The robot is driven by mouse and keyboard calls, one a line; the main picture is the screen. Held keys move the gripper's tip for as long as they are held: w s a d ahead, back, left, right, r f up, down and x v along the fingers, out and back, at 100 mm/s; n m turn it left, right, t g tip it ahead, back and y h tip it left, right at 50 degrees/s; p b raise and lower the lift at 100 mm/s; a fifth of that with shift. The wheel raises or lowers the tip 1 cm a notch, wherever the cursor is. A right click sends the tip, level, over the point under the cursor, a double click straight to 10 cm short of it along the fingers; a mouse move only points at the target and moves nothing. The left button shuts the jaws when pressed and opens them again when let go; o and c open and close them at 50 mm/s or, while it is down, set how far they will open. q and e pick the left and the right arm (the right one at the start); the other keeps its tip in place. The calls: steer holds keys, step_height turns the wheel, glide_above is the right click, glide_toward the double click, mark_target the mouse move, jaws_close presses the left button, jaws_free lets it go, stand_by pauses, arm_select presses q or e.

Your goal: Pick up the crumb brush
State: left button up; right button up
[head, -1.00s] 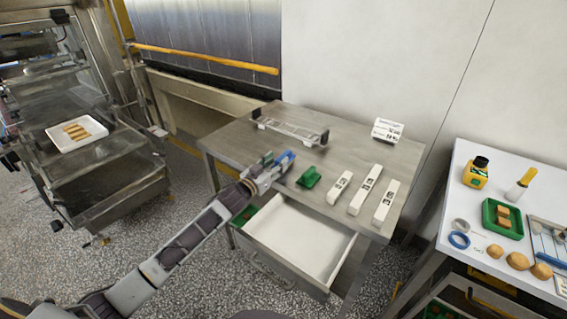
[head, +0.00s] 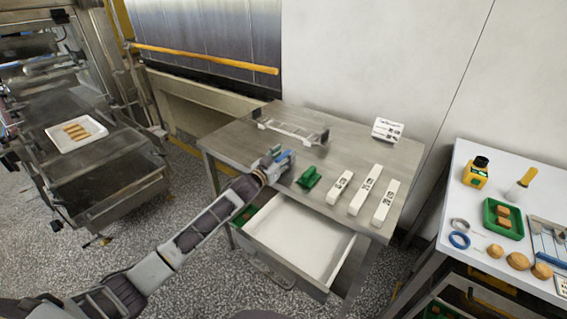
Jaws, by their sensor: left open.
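A small green block-like thing (head: 308,177), which looks like the crumb brush, lies on the metal table (head: 225,143) near its front edge, above the open drawer. Its bristles cannot be made out. My left gripper (head: 281,154) is over the table just left of the green thing and apart from it. It is open, with blue and grey parts at its tip, and nothing is seen held in it. My right gripper is not in view.
White labelled bars (head: 365,189) lie right of the green thing. A metal rack (head: 292,132) and a label card (head: 387,130) stand farther back. The drawer (head: 300,240) juts out in front. A white table (head: 480,255) with several items stands at right.

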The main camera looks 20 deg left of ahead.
mark_target(284, 155)
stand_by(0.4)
arm_select(q)
steer(key=c, duration=0.9)
steer(key=shift+r, duration=0.15)
